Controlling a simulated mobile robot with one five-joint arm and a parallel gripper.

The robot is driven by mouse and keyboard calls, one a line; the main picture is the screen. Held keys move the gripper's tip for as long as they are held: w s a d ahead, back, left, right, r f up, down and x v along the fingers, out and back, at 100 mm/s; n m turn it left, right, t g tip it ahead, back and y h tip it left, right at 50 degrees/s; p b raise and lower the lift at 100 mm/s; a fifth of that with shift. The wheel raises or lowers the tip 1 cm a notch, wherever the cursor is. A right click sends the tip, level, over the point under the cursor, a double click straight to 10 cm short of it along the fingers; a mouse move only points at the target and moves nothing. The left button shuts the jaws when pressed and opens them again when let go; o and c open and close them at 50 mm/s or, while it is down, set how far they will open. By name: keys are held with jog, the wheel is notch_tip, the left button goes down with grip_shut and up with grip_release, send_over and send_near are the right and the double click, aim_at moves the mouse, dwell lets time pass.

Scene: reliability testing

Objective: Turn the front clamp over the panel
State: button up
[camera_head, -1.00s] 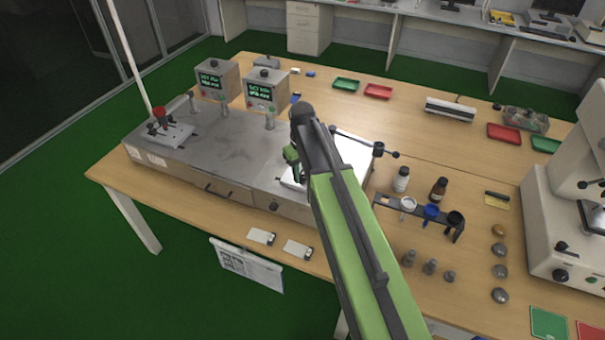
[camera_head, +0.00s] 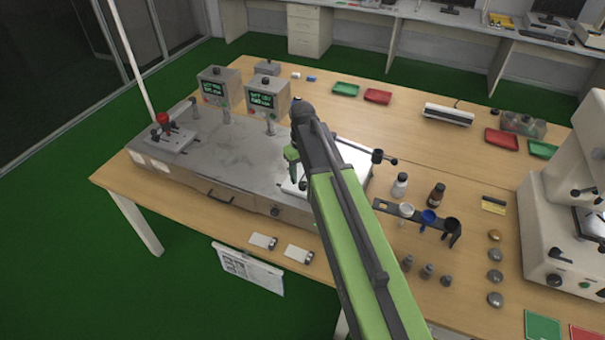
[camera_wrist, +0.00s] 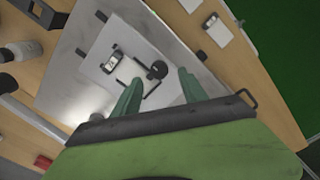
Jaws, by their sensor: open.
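My gripper (camera_wrist: 157,84) is open. Its two green fingers are apart and point down at a pale panel (camera_wrist: 92,70) in the wrist view. On the panel, between and beyond the fingertips, are a small dark fixture (camera_wrist: 113,61), a round black knob (camera_wrist: 158,70) and a thin dark bent bar. Small black clamp-like pieces sit around the panel, one at the right (camera_wrist: 201,55) and one at the top (camera_wrist: 102,16). I cannot tell which is the front clamp. In the head view my gripper (camera_head: 291,158) is above the right-hand station, and my arm hides most of the panel.
A grey bench unit (camera_head: 215,165) stands left, with a red-knobbed fixture (camera_head: 163,119) and two display boxes (camera_head: 264,97). A black-knobbed rod (camera_head: 378,156) sticks out right of my arm. Bottles (camera_head: 436,194) and a cup rack (camera_head: 418,218) stand right, beside a microscope (camera_head: 560,220).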

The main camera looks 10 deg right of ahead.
notch_tip(320, 180, up, 14)
jog(key=p, duration=1.2)
jog(key=shift+f, duration=0.1)
jog(key=b, duration=0.9)
send_near(302, 183)
jog(key=s, duration=0.3)
jog(key=s+f+m+b, duration=0.3)
jog(key=s+f+b, duration=0.3)
jog(key=s, duration=0.5)
jog(key=shift+f+m, duration=0.15)
jog(key=shift+m, duration=0.25)
